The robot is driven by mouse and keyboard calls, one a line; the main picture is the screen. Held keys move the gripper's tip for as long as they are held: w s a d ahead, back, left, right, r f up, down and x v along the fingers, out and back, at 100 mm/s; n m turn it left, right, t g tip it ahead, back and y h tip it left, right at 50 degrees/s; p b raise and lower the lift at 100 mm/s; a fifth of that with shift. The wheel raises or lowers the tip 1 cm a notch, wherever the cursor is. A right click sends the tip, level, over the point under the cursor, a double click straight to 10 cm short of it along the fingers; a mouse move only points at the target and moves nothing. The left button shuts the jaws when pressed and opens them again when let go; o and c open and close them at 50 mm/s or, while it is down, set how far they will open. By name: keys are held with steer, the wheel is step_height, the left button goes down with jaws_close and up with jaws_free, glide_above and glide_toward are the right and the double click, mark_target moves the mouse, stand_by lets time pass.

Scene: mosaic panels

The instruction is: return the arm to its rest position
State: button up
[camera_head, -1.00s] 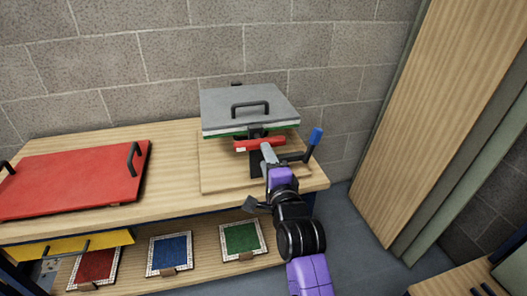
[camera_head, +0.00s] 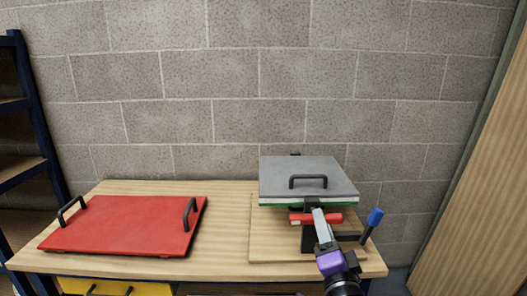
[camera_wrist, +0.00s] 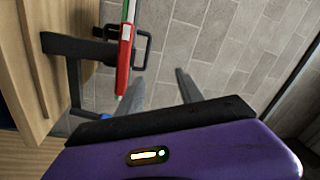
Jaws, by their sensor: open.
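My gripper (camera_head: 314,206) is in front of a press-like stand on the right of the bench, with my purple wrist (camera_head: 330,262) below it. In the wrist view my gripper (camera_wrist: 160,88) has its two grey fingers spread apart, with nothing between them. The stand has a grey top plate (camera_head: 305,178) with a black handle, a green edge under it, and a red bar (camera_head: 329,218). The red bar (camera_wrist: 124,70) shows beside the left finger in the wrist view; I cannot tell whether they touch.
A blue-tipped lever (camera_head: 375,217) sticks up right of my wrist. A red board (camera_head: 125,226) with two black handles lies on the left of the wooden bench (camera_head: 225,205). A block wall stands behind. A wooden panel (camera_head: 475,190) stands at the right.

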steer(key=s+d+f+n+g+p, duration=0.1)
steer(key=s+d+n+p, duration=0.1)
steer(key=s, duration=1.4)
steer(key=s+d+f+n+g+p, duration=0.2)
steer(key=s+n+p, duration=0.2)
steer(key=s, duration=1.2)
steer(key=s+d+f+n+g+p, duration=0.1)
steer(key=s+n, duration=0.5)
steer(key=s, duration=1)
steer(key=shift+s+d+f+g+p, duration=0.35)
steer(key=shift+g+p, duration=0.35)
steer(key=shift+p, duration=0.55)
